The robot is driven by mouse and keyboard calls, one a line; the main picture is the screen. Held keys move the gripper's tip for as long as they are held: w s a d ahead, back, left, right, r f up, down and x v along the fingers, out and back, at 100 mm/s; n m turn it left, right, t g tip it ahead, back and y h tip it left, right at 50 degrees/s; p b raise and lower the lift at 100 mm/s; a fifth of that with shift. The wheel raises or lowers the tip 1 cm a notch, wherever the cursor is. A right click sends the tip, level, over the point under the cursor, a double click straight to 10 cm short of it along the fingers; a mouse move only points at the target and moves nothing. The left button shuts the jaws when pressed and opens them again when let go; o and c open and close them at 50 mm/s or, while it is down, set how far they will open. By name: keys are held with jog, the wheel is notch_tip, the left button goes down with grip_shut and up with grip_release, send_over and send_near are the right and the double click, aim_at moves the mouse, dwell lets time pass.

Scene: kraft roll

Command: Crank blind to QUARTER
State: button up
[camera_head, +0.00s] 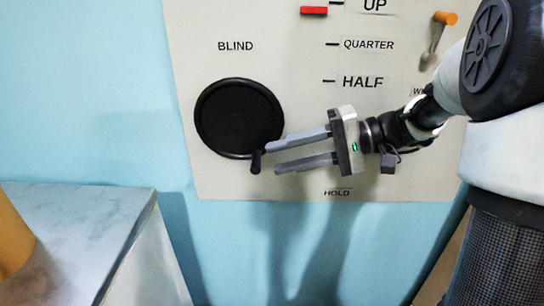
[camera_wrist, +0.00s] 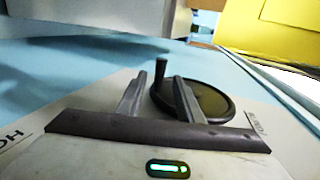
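The blind crank is a black round wheel (camera_head: 239,117) on a pale wall panel, under the word BLIND. Its small black handle (camera_head: 256,162) sticks out at the wheel's lower right. A red marker (camera_head: 314,10) sits beside the UP mark, above the QUARTER mark (camera_head: 368,44) and the HALF mark. My gripper (camera_head: 272,159) is open, its two fingers reaching left with the tips close to the handle. In the wrist view the handle (camera_wrist: 160,70) shows between the fingertips or just beyond them; I cannot tell whether either finger touches it. The wheel (camera_wrist: 212,102) lies behind the right finger.
An orange-tipped lever (camera_head: 445,18) is at the panel's upper right, above my arm. A HOLD label (camera_head: 337,193) is below my gripper. A pale marbled counter (camera_head: 75,225) stands at lower left, with an orange-tan object (camera_head: 10,240) at its edge. The blue wall below the panel is bare.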

jog(key=v, duration=0.4)
jog(key=shift+d, duration=0.1)
jog(key=shift+r+p, duration=0.15)
jog(key=shift+p, duration=0.25)
jog(key=c, duration=0.4)
jog(key=shift+m+h, duration=0.3)
jog(key=shift+h, duration=0.5)
jog(key=r+p, duration=0.1)
jog(key=p, duration=0.1)
jog(key=s+r+p, duration=0.1)
jog(key=p, duration=0.1)
jog(key=r+p, duration=0.2)
jog(key=shift+s, duration=0.35)
grip_shut()
jog(key=s+d+r+m+t+h+p, duration=0.1)
jog(key=s+d+r+m+h+p, duration=0.25)
jog(key=p, duration=0.95)
jog(key=w+a+f+n+h, duration=0.2)
jog(key=a+f, duration=0.6)
jog(key=a, duration=0.2)
jog(key=shift+b, duration=0.45)
